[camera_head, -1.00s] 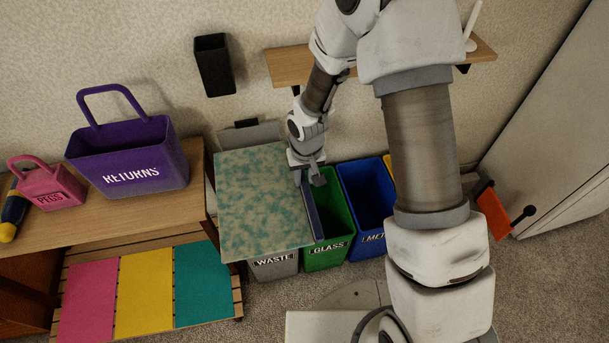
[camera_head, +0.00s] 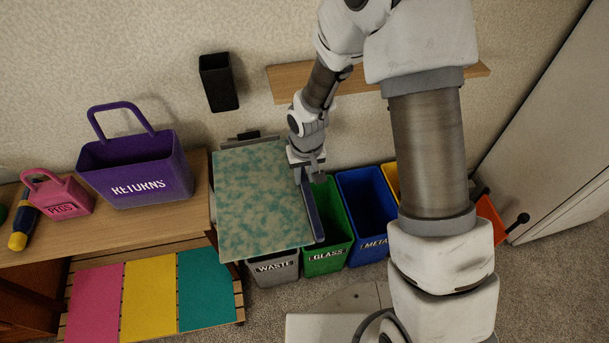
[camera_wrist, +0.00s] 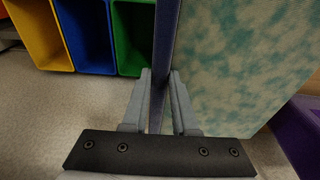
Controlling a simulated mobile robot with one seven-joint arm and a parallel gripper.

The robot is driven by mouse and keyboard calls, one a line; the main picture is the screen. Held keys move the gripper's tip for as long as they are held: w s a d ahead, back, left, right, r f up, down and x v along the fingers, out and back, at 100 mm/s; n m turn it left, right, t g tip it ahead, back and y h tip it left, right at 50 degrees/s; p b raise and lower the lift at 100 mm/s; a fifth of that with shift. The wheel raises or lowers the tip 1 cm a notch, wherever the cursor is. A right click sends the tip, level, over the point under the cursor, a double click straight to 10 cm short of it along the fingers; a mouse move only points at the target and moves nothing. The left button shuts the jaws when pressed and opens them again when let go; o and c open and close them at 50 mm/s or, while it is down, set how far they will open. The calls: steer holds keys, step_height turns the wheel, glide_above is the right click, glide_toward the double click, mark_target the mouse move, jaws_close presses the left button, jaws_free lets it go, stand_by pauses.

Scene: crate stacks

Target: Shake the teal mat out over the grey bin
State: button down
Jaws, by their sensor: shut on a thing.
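The teal mat (camera_head: 262,200), blotched with beige, is spread out flat and fairly stiff. My gripper (camera_head: 307,172) is shut on the dark blue bar (camera_head: 311,213) along the mat's right edge. In the wrist view, my gripper (camera_wrist: 161,82) has a finger on each side of the bar (camera_wrist: 168,30), with the mat (camera_wrist: 240,60) to the right. The grey bin (camera_head: 274,278), labelled WASTE, stands below the mat's lower right end. The mat hides the bin's opening and most of its body; only its front shows.
Right of the grey bin stand the green GLASS bin (camera_head: 328,263), a blue bin (camera_head: 366,252) and a yellow bin (camera_head: 391,178). A wooden bench (camera_head: 120,232) at left holds a purple RETURNS basket (camera_head: 150,180) and a pink PEGS basket (camera_head: 66,208). A wall shelf (camera_head: 430,80) is behind my arm.

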step_height(320, 180, down, 6)
steer(key=b, duration=0.5)
steer(key=shift+f, duration=0.15)
steer(key=shift+r, duration=0.2)
step_height(320, 180, up, 6)
steer(key=p, duration=0.4)
step_height(320, 180, down, 6)
steer(key=b, duration=0.5)
steer(key=shift+f, duration=0.15)
steer(key=shift+r, duration=0.2)
